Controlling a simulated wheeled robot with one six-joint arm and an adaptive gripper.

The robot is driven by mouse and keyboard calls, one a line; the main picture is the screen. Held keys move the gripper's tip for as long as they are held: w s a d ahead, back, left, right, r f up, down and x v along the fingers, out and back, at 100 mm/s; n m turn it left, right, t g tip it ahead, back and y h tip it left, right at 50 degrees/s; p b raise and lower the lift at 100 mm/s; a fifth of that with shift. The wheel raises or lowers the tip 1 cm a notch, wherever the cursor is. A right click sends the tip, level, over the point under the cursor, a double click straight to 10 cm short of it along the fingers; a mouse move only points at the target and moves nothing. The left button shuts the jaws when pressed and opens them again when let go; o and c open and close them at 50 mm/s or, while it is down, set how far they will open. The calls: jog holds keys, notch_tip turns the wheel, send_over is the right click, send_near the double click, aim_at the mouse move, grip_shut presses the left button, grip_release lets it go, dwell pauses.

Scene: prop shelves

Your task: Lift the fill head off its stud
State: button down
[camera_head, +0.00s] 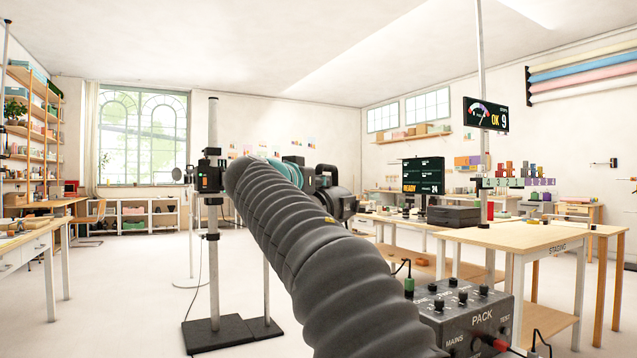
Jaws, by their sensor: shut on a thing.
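My arm in its dark ribbed sleeve fills the middle of the view and reaches away from the camera. Its far end hides my gripper, so I do not see the fingers or what is between them. A dark rounded part with a pale ring (340,198) shows just right of the arm's far end; I cannot tell whether it is the fill head or part of my wrist. The stud is not visible. A thin pole (266,290) on a black base plate (262,328) rises behind the arm, and its top is hidden.
A taller grey pole (213,265) with a black clamp box (209,176) stands left of the arm. A PACK control box (468,318) with knobs and cables is close at lower right. The staging table (520,238) is at right. Floor at left is open.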

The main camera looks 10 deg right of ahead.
aim_at(319, 167)
jog(key=shift+s+r, duration=0.1)
jog(key=shift+r, duration=0.7)
dwell(0.6)
jog(key=shift+s+r+p, duration=0.1)
jog(key=shift+r+p, duration=0.3)
jog(key=shift+r, duration=0.8)
jog(key=shift+r, duration=1.2)
